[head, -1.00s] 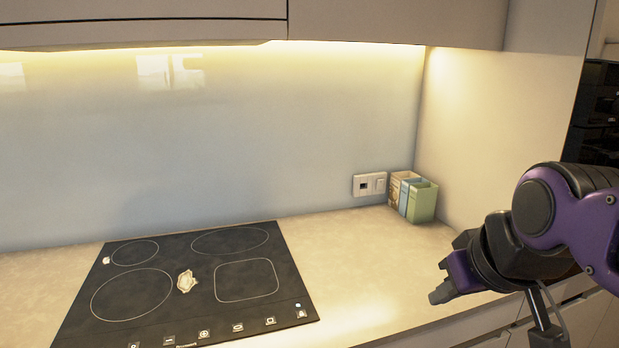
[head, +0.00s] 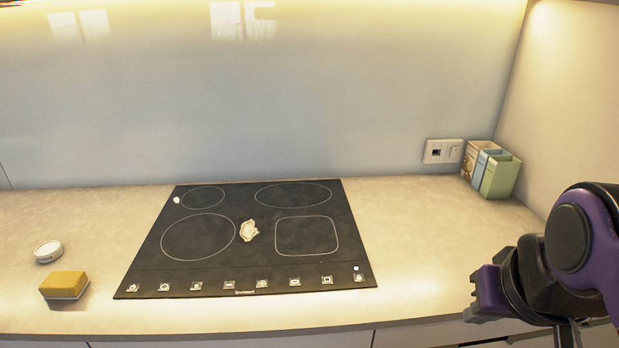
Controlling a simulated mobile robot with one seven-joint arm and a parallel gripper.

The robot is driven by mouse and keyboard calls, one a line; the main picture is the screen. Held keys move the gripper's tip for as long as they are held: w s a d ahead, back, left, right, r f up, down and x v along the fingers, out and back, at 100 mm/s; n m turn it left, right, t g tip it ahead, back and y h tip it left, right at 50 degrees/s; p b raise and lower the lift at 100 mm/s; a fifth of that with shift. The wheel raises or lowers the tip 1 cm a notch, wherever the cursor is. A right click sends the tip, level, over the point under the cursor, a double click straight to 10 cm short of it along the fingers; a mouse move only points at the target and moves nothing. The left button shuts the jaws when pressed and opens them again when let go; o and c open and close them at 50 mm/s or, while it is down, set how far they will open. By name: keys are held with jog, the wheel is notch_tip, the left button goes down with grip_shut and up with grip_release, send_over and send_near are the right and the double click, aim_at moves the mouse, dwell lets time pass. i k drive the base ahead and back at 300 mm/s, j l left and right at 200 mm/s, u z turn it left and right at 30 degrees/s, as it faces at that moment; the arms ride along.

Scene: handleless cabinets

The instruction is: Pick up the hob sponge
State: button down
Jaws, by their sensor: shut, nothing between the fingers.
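A yellow sponge (head: 64,284) with a pale underside lies on the counter at the lower left of the head view, left of the black hob (head: 190,254) and near the counter's front edge. My gripper (head: 474,298) is at the lower right, on the other side of the hob and far from the sponge. Its purple and dark fingers are shut and empty.
A small white round object (head: 48,251) stands just behind the sponge. A pale, irregular object (head: 249,231) lies on the hob. Three small boxes (head: 492,170) stand in the back right corner by a wall socket (head: 443,151). The counter (head: 420,220) right of the hob is clear.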

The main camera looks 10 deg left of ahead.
aim_at(59, 285)
jog(key=j+u, duration=0.1)
jog(key=u, duration=0.3)
jog(key=k+j+u, duration=0.1)
jog(key=u, duration=0.3)
jog(key=j+u, duration=0.1)
jog(key=u, duration=0.3)
jog(key=j+u, duration=0.1)
jog(key=u, duration=0.3)
jog(key=j+u, duration=0.1)
jog(key=u, duration=0.35)
jog(key=j+z, duration=0.4)
jog(key=j, duration=0.55)
jog(key=i+j+z, duration=0.15)
jog(key=j, duration=0.25)
jog(key=i+j+z, duration=0.15)
jog(key=j, duration=0.25)
